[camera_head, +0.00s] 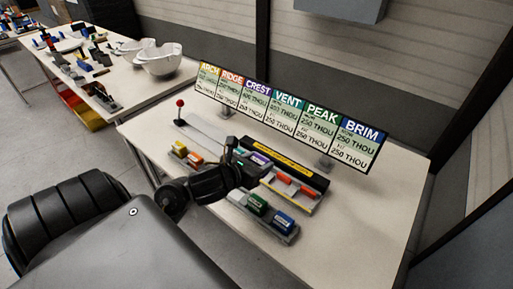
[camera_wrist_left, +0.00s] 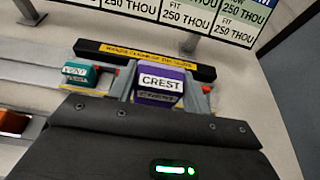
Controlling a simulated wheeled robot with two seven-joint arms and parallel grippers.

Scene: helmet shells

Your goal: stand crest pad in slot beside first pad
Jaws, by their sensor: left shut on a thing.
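My left gripper (camera_head: 255,165) is over the middle of the table. In the left wrist view it is shut on the purple crest pad (camera_wrist_left: 158,86), which stands upright between the fingers with its white CREST label towards the camera. Only a little purple shows in the head view. A teal pad labelled VENT (camera_wrist_left: 80,76) stands to the left of the crest pad, apart from it, in front of a black bar (camera_wrist_left: 145,58). The slot under the crest pad is hidden by the gripper, so I cannot tell if the pad touches down. My right gripper is not in view.
A front holder carries a green pad (camera_head: 257,204) and a blue pad (camera_head: 283,220). Orange-red pieces (camera_head: 283,178) lie right of the gripper. A sign board (camera_head: 290,115) stands behind. A red-knobbed lever (camera_head: 180,103) rises at left. The table's right side is clear.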

